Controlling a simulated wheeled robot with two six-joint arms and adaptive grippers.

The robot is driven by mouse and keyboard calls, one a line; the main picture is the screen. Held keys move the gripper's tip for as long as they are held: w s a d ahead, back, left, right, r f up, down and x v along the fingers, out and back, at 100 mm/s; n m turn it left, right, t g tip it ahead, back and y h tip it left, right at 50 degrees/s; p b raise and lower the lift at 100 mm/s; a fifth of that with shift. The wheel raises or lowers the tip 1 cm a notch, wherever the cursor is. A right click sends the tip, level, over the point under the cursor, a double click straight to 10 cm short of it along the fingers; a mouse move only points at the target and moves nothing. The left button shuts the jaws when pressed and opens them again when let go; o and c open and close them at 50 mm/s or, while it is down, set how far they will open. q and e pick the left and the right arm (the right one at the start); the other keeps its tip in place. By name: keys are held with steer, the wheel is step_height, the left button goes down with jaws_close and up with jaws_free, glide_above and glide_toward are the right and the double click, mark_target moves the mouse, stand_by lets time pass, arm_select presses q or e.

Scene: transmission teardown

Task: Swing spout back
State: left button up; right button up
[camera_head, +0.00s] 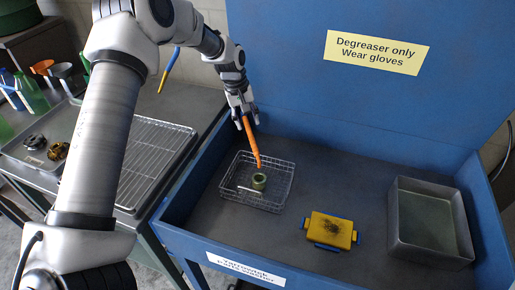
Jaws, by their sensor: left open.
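The orange spout (252,143) slants down from beside my left gripper, its lower end above the wire basket in the blue parts washer. My left gripper (242,117) is open at the spout's upper end. Its fingers overlap the spout in this view, and I cannot tell whether they touch it. The spout's mount is hidden behind my gripper and wrist. My right gripper is out of view.
The wire basket (226,190) holds a green ring-shaped part (259,181). A yellow box (331,229) with blue clips and a grey bin (400,225) stand to its right. A wire rack (150,160) and a tray of metal parts (20,157) are on the left bench.

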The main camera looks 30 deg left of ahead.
mark_target(251, 138)
arm_select(q)
steer(key=f, duration=0.4)
steer(key=w+f+p, duration=0.1)
steer(key=f, duration=0.2)
steer(key=shift+d, duration=0.4)
steer(key=shift+s+r, duration=0.1)
steer(key=shift+s, duration=0.1)
jaws_close()
